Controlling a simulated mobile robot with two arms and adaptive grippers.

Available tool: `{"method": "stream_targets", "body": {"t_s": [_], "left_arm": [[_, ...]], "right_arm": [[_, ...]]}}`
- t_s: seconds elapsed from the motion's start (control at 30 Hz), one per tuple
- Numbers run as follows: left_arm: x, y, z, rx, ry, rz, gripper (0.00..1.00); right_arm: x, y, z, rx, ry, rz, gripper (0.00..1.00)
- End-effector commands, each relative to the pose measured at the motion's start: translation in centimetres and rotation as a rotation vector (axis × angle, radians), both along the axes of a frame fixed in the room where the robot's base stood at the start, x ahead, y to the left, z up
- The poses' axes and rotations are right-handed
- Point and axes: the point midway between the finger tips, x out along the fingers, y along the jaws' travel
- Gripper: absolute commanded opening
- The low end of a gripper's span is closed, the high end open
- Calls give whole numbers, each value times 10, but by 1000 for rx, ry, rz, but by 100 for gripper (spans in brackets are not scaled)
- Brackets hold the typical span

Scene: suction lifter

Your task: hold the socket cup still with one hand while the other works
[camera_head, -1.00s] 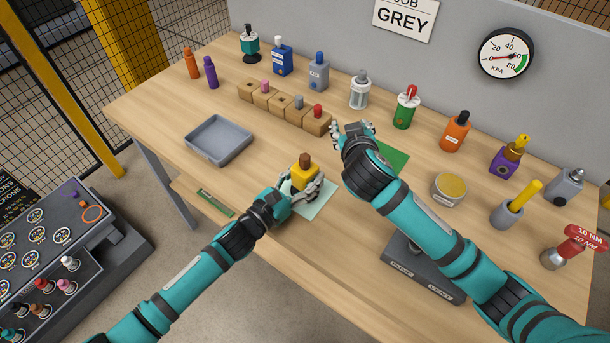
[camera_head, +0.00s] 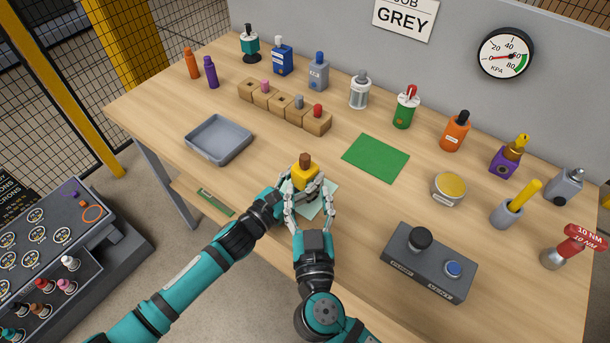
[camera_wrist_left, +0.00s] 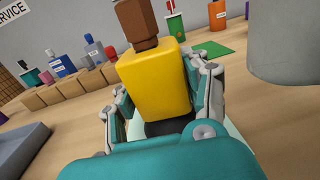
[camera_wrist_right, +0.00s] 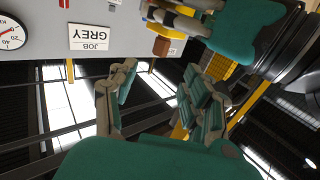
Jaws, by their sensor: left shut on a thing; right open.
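A yellow block-like body with a brown cap (camera_head: 304,173) stands upright on a pale green mat (camera_head: 328,205). It fills the middle of the left wrist view (camera_wrist_left: 158,82), with a dark base under it. My left gripper (camera_wrist_left: 160,105) is shut on the yellow body from both sides. I cannot tell which thing is the socket cup.
A grey tray (camera_head: 219,139) lies to the left. A green mat (camera_head: 376,158) is bare. A grey control box (camera_head: 428,262) with black and blue knobs is at front right. A grey cup with a yellow handle (camera_head: 507,213) stands farther right. Several bottles and wooden blocks line the back.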

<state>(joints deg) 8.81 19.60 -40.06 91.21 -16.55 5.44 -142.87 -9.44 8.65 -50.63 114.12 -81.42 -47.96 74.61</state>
Motion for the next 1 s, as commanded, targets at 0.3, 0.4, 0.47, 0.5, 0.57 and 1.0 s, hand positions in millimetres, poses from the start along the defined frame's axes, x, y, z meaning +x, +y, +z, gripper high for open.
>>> {"method": "stream_targets", "body": {"t_s": [0.3,0.4,0.47,0.5,0.57,1.0], "left_arm": [[0,0,1,-1,-2,0,11],[0,0,1,-1,-1,0,11],[0,0,1,-1,-1,0,11],[0,0,1,-1,-2,0,11],[0,0,1,-1,-2,0,11],[0,0,1,-1,-1,0,11]], "right_arm": [[48,2,1,-3,-3,-3,49],[63,4,1,-4,-2,-2,49],[72,4,1,-3,-1,-1,49],[77,5,1,-2,-2,-2,49],[84,5,1,-3,-1,-1,49],[106,6,0,-2,1,-1,49]]}}
